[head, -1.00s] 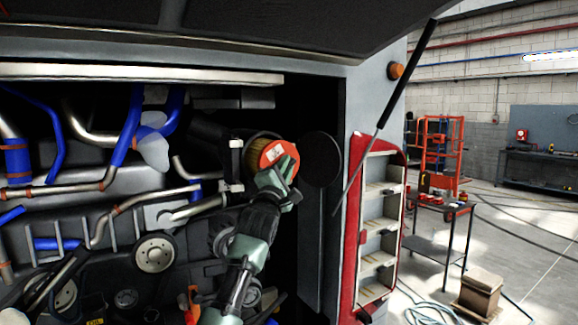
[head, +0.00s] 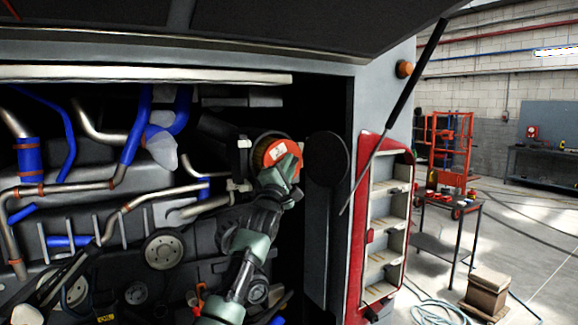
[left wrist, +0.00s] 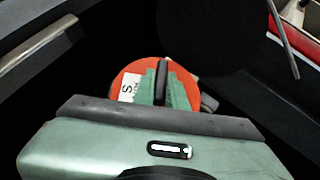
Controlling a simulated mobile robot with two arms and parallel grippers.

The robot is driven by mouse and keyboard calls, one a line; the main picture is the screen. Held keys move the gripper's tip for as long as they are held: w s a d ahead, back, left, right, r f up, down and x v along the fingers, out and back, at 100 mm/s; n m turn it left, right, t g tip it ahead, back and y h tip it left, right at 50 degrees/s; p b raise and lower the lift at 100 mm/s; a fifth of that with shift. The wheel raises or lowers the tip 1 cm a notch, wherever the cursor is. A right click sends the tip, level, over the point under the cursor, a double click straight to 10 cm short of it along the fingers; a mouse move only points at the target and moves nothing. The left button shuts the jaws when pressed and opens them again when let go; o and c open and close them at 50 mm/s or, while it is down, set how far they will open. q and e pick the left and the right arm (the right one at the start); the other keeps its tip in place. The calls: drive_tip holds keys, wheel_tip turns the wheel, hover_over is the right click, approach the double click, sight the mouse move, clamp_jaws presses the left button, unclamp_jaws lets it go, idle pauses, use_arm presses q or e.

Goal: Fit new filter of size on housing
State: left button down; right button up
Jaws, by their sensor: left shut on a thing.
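The filter (head: 272,150) has an orange-red end cap with a white label and a tan pleated side. It sits at the mouth of the dark cylindrical housing (head: 222,133) in the engine bay. In the left wrist view the orange cap (left wrist: 133,76) shows a label with an "S" on it. My left gripper (head: 288,167) is shut on the filter at its cap end. How deep the filter sits in the housing is hidden. A round black cover (head: 326,159) stands open just right of the filter. My right gripper is not in view.
Blue hoses and metal pipes (head: 120,215) fill the bay to the left. A red-edged shelf rack (head: 388,225) and a black strut (head: 400,105) are on the right. Beyond are a small table (head: 450,205) and a cardboard box (head: 487,290) on the floor.

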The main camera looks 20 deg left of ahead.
use_arm(q)
drive_tip(key=shift+r, duration=0.15)
